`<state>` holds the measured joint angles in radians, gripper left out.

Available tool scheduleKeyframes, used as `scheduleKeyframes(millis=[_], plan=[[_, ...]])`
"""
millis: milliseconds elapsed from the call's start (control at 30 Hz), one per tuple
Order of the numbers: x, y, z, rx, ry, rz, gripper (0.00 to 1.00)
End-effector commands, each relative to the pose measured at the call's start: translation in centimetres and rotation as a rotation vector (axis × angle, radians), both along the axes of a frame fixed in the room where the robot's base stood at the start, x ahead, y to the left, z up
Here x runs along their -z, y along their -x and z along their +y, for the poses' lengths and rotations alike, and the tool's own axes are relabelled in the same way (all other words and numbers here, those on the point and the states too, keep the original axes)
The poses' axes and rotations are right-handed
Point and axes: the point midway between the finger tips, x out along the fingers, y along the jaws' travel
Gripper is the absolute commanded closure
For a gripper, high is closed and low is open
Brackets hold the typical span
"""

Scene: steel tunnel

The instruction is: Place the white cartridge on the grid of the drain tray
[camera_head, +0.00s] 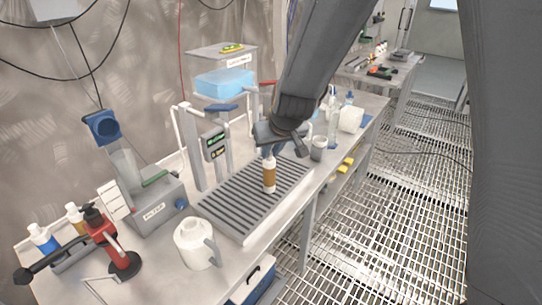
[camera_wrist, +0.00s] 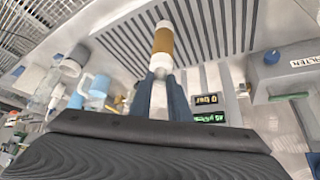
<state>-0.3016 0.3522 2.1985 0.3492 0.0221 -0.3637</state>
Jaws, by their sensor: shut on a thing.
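The white cartridge (camera_head: 269,177) has a wide tan-brown band around its middle. My gripper (camera_head: 269,153) is shut on its upper end and holds it about upright over the slatted grid of the drain tray (camera_head: 236,211). In the wrist view the cartridge (camera_wrist: 162,44) extends from between the fingertips of my gripper (camera_wrist: 161,76), with the dark slats of the drain tray (camera_wrist: 216,22) behind it. I cannot tell whether its lower end touches the grid.
A two-display dispenser (camera_head: 215,145) stands behind the tray. A grey filter unit (camera_head: 154,205) and a white jug (camera_head: 195,244) are at its left. A grey cup (camera_head: 318,148) stands right of my gripper. A red-and-black tool (camera_head: 107,240) is at front left. Most of the grid is bare.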

Motion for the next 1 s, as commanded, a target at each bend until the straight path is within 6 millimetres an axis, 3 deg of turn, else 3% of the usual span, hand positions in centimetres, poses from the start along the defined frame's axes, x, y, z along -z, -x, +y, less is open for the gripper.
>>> scheduleKeyframes(millis=[367,400,500,867,1000], plan=[[0.3,0.0,0.0,0.000,-0.001,-0.002,1.00],[0.4,0.0,0.0,0.000,0.000,-0.001,0.82],[0.3,0.0,0.0,0.000,0.000,-0.001,0.65],[0.1,0.0,0.0,0.000,0.000,-0.001,0.65],[-1.2,0.6,-0.2,0.000,-0.001,-0.002,0.65]])
